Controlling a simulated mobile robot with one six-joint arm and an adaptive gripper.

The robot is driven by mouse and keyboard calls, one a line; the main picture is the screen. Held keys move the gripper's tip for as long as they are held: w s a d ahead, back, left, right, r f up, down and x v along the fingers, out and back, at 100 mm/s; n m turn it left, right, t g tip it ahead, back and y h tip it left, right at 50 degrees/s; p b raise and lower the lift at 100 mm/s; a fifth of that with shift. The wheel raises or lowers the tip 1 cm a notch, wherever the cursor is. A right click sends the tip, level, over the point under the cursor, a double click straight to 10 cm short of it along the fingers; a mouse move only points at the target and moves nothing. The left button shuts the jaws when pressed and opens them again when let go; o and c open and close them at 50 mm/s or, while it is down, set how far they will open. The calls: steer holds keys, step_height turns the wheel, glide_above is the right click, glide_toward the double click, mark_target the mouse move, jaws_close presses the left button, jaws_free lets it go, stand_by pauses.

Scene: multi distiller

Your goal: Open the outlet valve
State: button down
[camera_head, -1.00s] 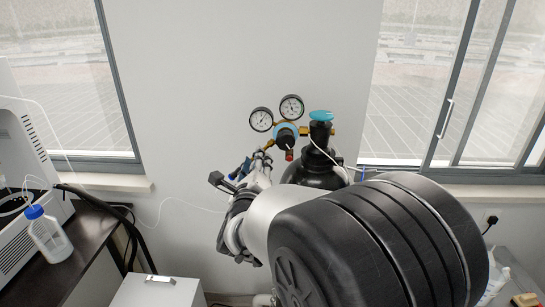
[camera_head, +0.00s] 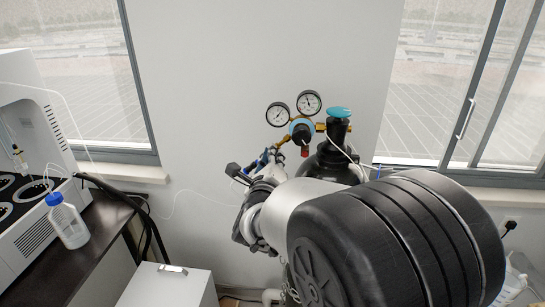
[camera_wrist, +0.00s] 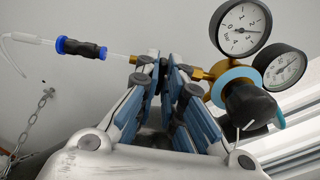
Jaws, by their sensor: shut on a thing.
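My gripper (camera_wrist: 164,72) is closed around the outlet valve, between the brass regulator fitting (camera_wrist: 205,73) and a thin clear tube. The fingers hide most of the valve, so its handle position cannot be told. The regulator has a black knob with a light blue ring (camera_wrist: 250,100) and two round gauges (camera_wrist: 241,28) (camera_wrist: 284,66). In the head view my gripper (camera_head: 272,156) is just left of the regulator (camera_head: 301,130), partly hidden by my arm. The black gas cylinder (camera_head: 330,160) stands behind my arm, with a light blue handwheel (camera_head: 339,112) on top.
A blue and black tube connector (camera_wrist: 81,48) lies left of the fingers. A chain (camera_wrist: 38,120) hangs at the wall. A dark bench (camera_head: 100,235) with a blue-capped bottle (camera_head: 70,226) and a white machine stands left. A white box (camera_head: 165,285) is below.

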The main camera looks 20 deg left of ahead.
steer(key=shift+n+b, duration=0.3)
steer(key=shift+b, duration=0.1)
steer(key=shift+n+b, duration=1.05)
steer(key=shift+n, duration=7.55)
steer(key=shift+f, duration=0.2)
